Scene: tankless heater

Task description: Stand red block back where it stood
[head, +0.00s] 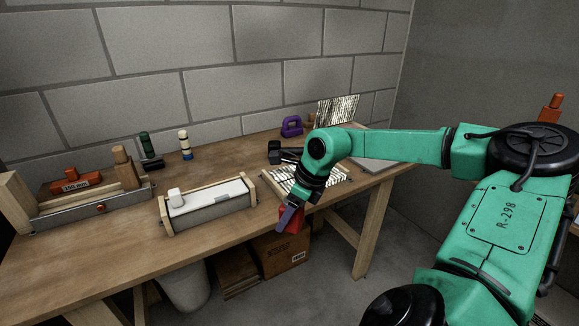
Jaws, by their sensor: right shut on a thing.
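The red block (294,219) is at the front right edge of the wooden table (118,255), partly covered by my gripper. My right gripper (287,217) points down and is shut on the red block. The block overlaps the table edge in the picture; whether it touches the table I cannot tell. My left gripper is out of view.
A wood-ended tray with a white top (208,198) stands left of the gripper. A shiny crinkled sheet (329,176) lies behind it, and a purple object (291,126) stands farther back. An orange 150 mm block (77,187) sits far left. Cardboard boxes (281,255) are below.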

